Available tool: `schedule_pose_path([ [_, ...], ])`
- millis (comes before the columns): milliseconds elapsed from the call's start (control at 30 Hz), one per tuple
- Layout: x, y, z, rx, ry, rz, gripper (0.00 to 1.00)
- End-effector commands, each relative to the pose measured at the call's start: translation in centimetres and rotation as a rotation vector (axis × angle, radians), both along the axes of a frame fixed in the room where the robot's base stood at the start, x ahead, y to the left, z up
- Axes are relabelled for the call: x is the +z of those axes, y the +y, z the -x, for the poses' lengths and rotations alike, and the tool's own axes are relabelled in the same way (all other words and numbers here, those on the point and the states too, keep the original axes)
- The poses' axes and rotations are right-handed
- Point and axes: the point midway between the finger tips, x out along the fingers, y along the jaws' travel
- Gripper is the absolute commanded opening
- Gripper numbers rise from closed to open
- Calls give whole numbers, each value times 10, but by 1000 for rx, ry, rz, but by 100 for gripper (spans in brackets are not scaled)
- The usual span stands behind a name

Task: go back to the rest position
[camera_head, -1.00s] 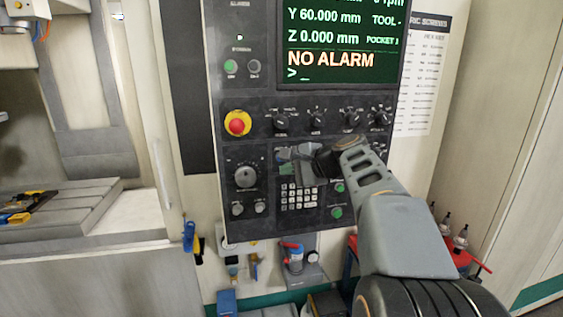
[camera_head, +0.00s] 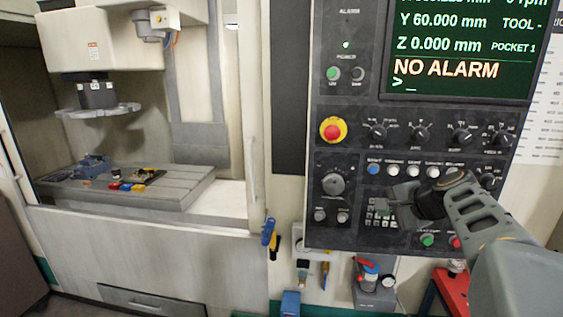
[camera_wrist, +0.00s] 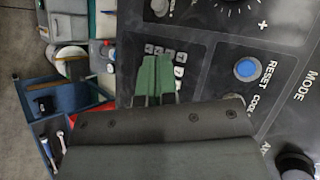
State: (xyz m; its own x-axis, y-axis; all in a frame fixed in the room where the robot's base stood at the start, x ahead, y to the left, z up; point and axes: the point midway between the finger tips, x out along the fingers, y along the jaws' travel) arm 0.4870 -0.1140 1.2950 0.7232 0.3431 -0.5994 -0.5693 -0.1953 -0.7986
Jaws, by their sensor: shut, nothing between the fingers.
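My gripper (camera_head: 388,197) is in front of the lower part of the machine's control panel (camera_head: 330,232), over the keypad. My arm reaches in from the lower right. In the wrist view the green fingers of my gripper (camera_wrist: 156,62) are together and empty, pointing at the keypad (camera_wrist: 180,56). I cannot tell whether they touch it. A blue RESET button (camera_wrist: 246,68) is to the right of the fingers in the wrist view.
A red emergency stop (camera_head: 333,130) is on the panel below the NO ALARM screen (camera_head: 455,45). The open machine bed (camera_head: 190,185) at left holds a vise (camera_head: 90,166) and small coloured parts. Tools hang below the panel. A red cart (camera_head: 452,290) stands at lower right.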

Motion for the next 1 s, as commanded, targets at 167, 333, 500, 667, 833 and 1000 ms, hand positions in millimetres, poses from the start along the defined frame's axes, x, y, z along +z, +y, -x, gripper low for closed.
schedule_pose_path([
  [167, -86, 36, 73, 307, 184, 452, 0],
  [333, -139, 71, 145, 671, 260, 836, 0],
  [500, -157, 95, 182, 853, 230, 1012, 0],
  [667, -150, 110, 186, 888, 171, 1038, 0],
  [833, -150, 110, 186, 888, 171, 1038, 0],
  [1000, -150, 110, 186, 888, 171, 1038, 0],
])
